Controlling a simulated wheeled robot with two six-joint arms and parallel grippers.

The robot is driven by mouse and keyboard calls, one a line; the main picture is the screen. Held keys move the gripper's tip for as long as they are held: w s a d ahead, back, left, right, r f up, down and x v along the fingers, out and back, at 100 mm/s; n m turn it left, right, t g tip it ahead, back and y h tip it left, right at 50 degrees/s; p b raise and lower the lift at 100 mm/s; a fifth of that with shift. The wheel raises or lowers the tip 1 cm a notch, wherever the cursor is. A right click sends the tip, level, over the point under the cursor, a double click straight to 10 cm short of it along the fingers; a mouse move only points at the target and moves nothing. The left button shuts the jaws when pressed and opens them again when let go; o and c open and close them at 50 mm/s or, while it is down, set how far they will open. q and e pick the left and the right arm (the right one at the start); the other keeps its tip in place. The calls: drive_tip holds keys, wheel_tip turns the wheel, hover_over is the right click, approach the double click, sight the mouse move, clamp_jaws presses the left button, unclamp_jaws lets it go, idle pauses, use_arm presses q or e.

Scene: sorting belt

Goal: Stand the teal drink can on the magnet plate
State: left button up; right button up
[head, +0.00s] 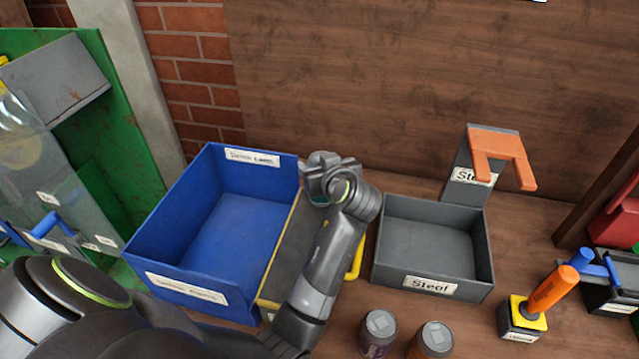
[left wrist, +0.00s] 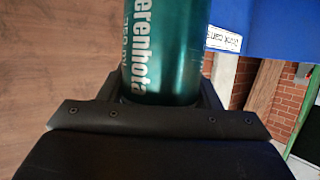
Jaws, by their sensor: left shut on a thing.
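My left gripper (head: 318,190) is shut on the teal drink can (left wrist: 163,50), which fills the upper middle of the left wrist view and carries pale lettering. A dark plate with yellow edges (head: 292,258), which looks like the magnet plate, lies between the blue bin and the grey tray. The gripper and can are over its far end in the picture; whether the can touches it I cannot tell. My right gripper is not in view.
A blue bin (head: 190,292) stands left of the plate, a grey tray labelled Steel (head: 432,288) right of it. An orange forked piece (head: 497,143) is behind the tray. Two cans (head: 379,335) (head: 432,341) stand in front, and an orange-handled lever (head: 550,290) is at right.

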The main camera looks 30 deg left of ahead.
use_arm(q)
drive_tip(key=shift+f+b, duration=1.35)
drive_tip(key=shift+f, duration=0.4)
drive_tip(key=shift+f, duration=0.2)
drive_tip(key=o, duration=0.9)
drive_tip(key=shift+o, duration=0.2)
drive_tip(key=shift+r, duration=0.15)
